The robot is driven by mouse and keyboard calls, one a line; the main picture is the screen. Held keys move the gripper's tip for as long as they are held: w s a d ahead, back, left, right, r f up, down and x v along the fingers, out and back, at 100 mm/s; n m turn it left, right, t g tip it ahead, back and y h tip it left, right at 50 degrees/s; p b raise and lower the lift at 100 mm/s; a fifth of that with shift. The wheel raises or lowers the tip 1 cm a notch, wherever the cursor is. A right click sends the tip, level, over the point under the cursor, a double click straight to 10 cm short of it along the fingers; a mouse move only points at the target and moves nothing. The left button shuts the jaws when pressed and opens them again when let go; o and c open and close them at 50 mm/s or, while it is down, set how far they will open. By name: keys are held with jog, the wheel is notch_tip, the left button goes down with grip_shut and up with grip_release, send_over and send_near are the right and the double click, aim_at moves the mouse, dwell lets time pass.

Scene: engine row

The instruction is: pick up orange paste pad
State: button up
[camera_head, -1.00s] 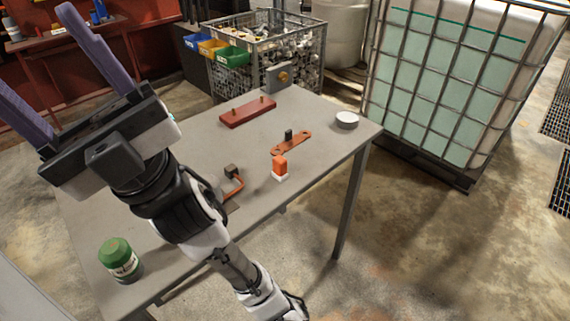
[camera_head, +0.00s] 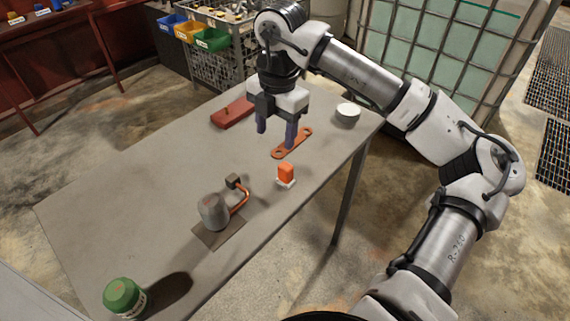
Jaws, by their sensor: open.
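The orange paste pad (camera_head: 286,172) appears to be the small orange block with a white base on the table, near its right edge. It stands upright and nothing touches it. My gripper (camera_head: 276,134) points down above the table, behind and slightly left of the pad, with its two purple fingers apart and nothing seen between them.
A grey pot-like part with a copper tube (camera_head: 213,211) stands on a dark plate left of the pad. A green-lidded jar (camera_head: 122,296), a red block (camera_head: 232,113) and a white disc (camera_head: 347,114) are also on the table (camera_head: 130,175). The table's middle left is clear.

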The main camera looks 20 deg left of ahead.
aim_at(286, 165)
jog(key=shift+m+h, duration=0.3)
jog(key=shift+m, duration=0.1)
jog(key=f, duration=0.2)
jog(key=w+d+f+p, duration=0.1)
jog(key=f, duration=0.4)
jog(key=shift+w+d+f+p, duration=0.15)
jog(key=shift+d+f+p, duration=0.05)
jog(key=shift+d+p, duration=0.2)
jog(key=shift+w+f+p, duration=0.1)
jog(key=shift+f+p, duration=1.15)
jog(key=shift+f, duration=1.9)
jog(key=shift+a, duration=0.1)
jog(key=c, duration=1.1)
notch_tip(286, 165, up, 20)
jog(key=b, duration=0.4)
